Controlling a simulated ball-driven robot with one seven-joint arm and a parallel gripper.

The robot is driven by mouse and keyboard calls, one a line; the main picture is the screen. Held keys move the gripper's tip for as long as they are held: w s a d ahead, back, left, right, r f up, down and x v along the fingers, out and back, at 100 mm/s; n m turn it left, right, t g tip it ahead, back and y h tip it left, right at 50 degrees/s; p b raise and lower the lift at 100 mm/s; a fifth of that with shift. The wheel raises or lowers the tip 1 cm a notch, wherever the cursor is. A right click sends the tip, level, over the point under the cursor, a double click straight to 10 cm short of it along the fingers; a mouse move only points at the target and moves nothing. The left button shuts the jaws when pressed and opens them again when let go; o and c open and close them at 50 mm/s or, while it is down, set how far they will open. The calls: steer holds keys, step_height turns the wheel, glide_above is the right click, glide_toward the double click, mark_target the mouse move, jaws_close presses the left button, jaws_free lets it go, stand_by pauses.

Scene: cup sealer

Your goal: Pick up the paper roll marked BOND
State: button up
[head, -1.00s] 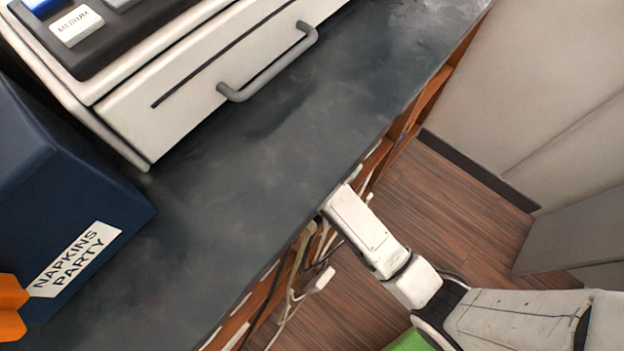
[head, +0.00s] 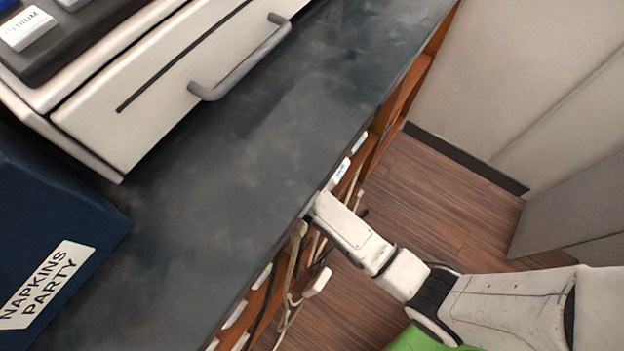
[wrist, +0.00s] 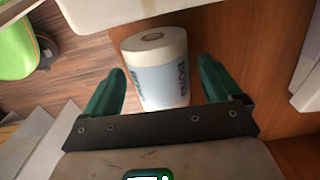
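The paper roll (wrist: 160,75) is white with blue lettering that reads BOND, turned in the wrist view. It stands in a wooden space, its round end with the core hole showing. My gripper (wrist: 162,68) is open, one green finger on each side of the roll. A gap shows beside the right finger; the left finger is close to the roll's side, and I cannot tell if it touches. In the head view my arm reaches to the counter's edge, and the gripper and roll are hidden there.
The dark counter (head: 240,150) has a white drawer unit (head: 180,80) with a grey handle and a blue NAPKINS PARTY box (head: 50,225) on it. Cables (head: 300,265) hang along its wooden side. A wooden panel (wrist: 240,50) stands close right of the roll.

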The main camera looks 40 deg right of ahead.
steer(key=c, duration=1.1)
steer(key=shift+r, duration=0.1)
